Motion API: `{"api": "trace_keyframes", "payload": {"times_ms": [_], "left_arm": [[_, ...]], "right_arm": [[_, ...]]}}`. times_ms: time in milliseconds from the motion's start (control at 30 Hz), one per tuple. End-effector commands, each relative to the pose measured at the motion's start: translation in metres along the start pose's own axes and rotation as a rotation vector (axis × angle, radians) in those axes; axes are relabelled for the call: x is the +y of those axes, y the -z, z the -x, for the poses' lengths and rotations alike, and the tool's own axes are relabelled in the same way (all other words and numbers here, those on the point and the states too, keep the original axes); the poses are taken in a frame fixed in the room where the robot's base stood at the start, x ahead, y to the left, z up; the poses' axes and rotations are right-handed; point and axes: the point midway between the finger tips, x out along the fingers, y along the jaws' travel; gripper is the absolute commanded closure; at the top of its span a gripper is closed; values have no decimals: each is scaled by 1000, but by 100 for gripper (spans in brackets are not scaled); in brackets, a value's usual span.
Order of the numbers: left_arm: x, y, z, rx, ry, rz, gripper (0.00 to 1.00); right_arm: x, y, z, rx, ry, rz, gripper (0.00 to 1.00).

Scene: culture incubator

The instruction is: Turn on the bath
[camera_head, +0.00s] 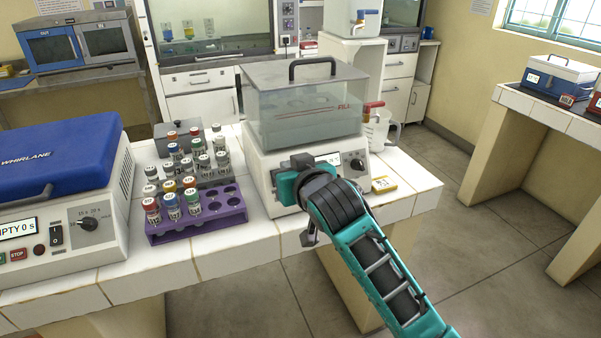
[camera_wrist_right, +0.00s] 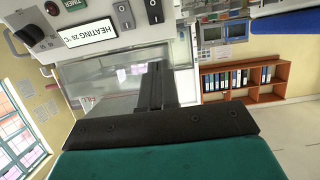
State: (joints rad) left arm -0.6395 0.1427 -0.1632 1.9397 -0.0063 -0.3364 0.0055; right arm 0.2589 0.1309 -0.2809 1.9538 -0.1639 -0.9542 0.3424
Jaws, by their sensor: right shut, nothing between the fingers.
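The gripper's dark fingers (camera_wrist_right: 154,70) are shut and empty, apart from the switches in that view. My left gripper is not in view.
A purple rack (camera_head: 197,215) and a grey rack hold several capped vials left of the bath. A blue-lidded WHIRLANE machine (camera_head: 60,170) stands further left. A clear jug (camera_head: 380,130) and a small yellow box (camera_head: 384,184) stand to the right. The floor in front is clear.

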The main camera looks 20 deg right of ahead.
Motion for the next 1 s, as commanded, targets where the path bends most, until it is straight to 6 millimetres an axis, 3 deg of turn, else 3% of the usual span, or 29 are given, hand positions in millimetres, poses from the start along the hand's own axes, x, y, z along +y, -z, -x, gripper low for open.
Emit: {"api": "trace_keyframes", "payload": {"times_ms": [200,400,900,1000], "left_arm": [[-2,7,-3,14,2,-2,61],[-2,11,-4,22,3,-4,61],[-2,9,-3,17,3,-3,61],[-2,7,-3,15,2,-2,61]], "right_arm": [[0,9,35,1,1,-1,100],[0,13,52,1,0,1,100],[0,13,54,0,0,0,100],[0,6,53,-9,4,4,100]]}}
